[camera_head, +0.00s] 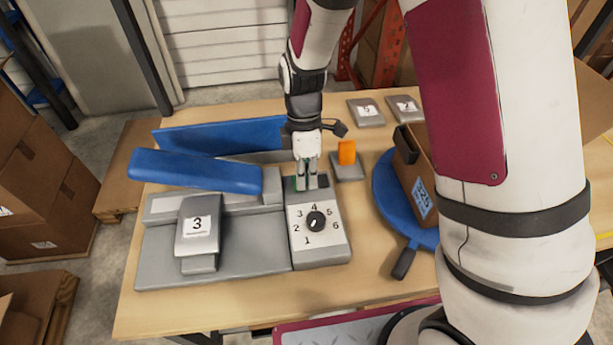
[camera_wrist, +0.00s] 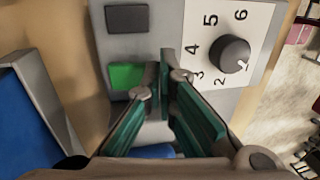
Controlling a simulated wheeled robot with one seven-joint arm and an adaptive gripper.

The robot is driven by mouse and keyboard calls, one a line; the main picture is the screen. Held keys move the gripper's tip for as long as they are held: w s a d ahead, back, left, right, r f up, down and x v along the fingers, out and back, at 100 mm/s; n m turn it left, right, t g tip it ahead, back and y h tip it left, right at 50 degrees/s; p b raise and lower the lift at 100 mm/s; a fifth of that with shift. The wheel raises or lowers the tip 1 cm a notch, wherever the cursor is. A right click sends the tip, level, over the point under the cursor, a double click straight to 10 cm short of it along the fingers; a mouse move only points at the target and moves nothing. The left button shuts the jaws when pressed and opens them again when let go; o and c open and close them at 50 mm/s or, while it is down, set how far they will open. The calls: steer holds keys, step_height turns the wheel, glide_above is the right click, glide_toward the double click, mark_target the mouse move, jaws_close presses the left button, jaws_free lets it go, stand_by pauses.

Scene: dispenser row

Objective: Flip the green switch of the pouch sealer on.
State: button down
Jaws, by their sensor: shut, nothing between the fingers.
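The pouch sealer (camera_head: 245,245) lies on the table with its blue arm (camera_head: 195,172) raised at a slant. Its control box (camera_head: 335,252) carries a numbered dial (camera_head: 316,221), also in the wrist view (camera_wrist: 220,55). The green switch (camera_wrist: 127,76) is beside a dark grey switch (camera_wrist: 127,18) in the wrist view. In the head view my fingers partly hide the green switch. My gripper (camera_head: 308,184) is shut and empty, pointing down over the switch end of the box. Its fingertips (camera_wrist: 171,72) appear just beside the green switch; I cannot tell whether they touch.
A grey block marked 3 (camera_head: 198,225) stands on the sealer's left part. An orange switch on a grey base (camera_head: 347,152) is close to the right of my gripper. A blue round stand (camera_head: 388,183) with a carton (camera_head: 418,180) is farther right. Numbered plates (camera_head: 366,112) lie behind.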

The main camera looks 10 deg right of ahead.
steer(key=shift+f, duration=0.1)
stand_by(0.3)
steer(key=shift+s+f+t+p, duration=0.3)
steer(key=shift+f+t, duration=0.1)
steer(key=shift+t, duration=0.3)
steer(key=shift+w, duration=0.1)
steer(key=shift+w+r, duration=0.35)
steer(key=shift+w, duration=0.35)
step_height(320, 180, up, 14)
steer(key=s+p, duration=0.1)
steer(key=s, duration=0.1)
steer(key=shift+s+f, duration=0.15)
steer(key=shift+s, duration=0.2)
